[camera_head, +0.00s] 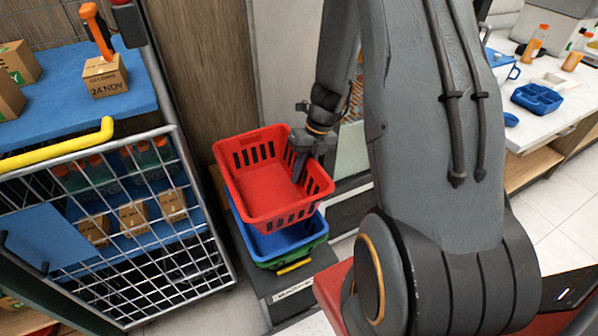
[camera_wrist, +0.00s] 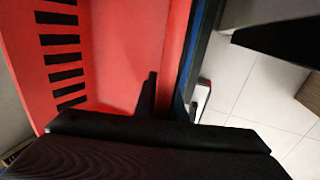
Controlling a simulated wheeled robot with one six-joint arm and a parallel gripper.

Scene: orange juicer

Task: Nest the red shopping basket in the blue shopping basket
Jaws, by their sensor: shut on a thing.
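The red shopping basket (camera_head: 262,184) sits over the blue shopping basket (camera_head: 282,240) in the head view, slightly tilted. I cannot tell whether its bottom rests inside the blue one. A green basket (camera_head: 300,257) shows beneath the blue one. My gripper (camera_head: 301,165) reaches down at the red basket's right wall and is shut on it. In the wrist view the red basket (camera_wrist: 125,50) fills the left side, with one finger inside its wall. A thin blue strip (camera_wrist: 205,45) runs just outside that wall. The lower part of the red basket hides much of the blue one.
The baskets stand on a dark low stand (camera_head: 262,285). A wire cart (camera_head: 120,225) with a yellow handle and boxes is close on the left. A wooden panel (camera_head: 200,70) stands behind. A white counter (camera_head: 545,90) with bottles is at right. Tiled floor (camera_wrist: 265,90) lies beside the baskets.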

